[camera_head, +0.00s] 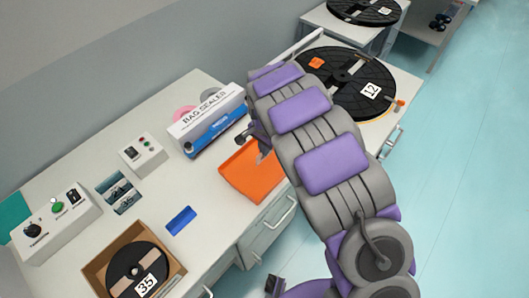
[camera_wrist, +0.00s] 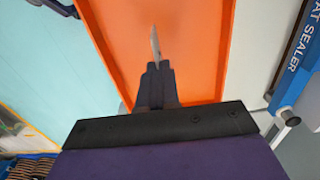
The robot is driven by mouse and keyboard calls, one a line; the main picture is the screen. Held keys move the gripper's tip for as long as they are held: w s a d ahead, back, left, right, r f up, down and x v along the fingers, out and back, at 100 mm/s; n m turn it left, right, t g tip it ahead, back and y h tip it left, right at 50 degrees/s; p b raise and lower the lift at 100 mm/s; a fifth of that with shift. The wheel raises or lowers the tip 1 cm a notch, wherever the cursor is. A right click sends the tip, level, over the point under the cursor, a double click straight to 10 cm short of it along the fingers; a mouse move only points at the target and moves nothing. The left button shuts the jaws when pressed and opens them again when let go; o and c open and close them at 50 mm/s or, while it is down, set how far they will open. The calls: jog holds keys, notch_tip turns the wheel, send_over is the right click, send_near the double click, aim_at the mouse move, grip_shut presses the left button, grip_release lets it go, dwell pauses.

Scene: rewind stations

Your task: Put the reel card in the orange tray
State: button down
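The orange tray (camera_head: 250,178) lies on the white bench beside the bag sealer, and its floor and rims fill the upper middle of the wrist view (camera_wrist: 200,55). My gripper (camera_wrist: 156,72) points at the tray, its dark fingers close together. A thin pale grey piece, seen nearly edge-on, sticks out from between the fingertips; I take it as the reel card (camera_wrist: 155,42). In the head view the card (camera_head: 262,156) shows as a small grey sliver over the tray, partly hidden by my arm. I cannot tell whether it touches the tray floor.
The bag sealer box (camera_head: 206,116) stands behind the tray. A blue block (camera_head: 181,221), a cardboard box (camera_head: 172,257) with reel 35, and control boxes (camera_head: 143,153) are to the left. A large black reel marked 12 (camera_head: 362,100) lies beyond my arm. Open floor is at right.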

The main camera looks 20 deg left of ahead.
jog(key=f, duration=0.1)
jog(key=f+b, duration=0.1)
jog(key=w+f, duration=0.1)
jog(key=shift+a+f, duration=0.25)
jog(key=shift+f, duration=0.15)
jog(key=shift+s+r, duration=0.1)
jog(key=shift+d, duration=0.1)
jog(key=c, duration=1.4)
grip_release()
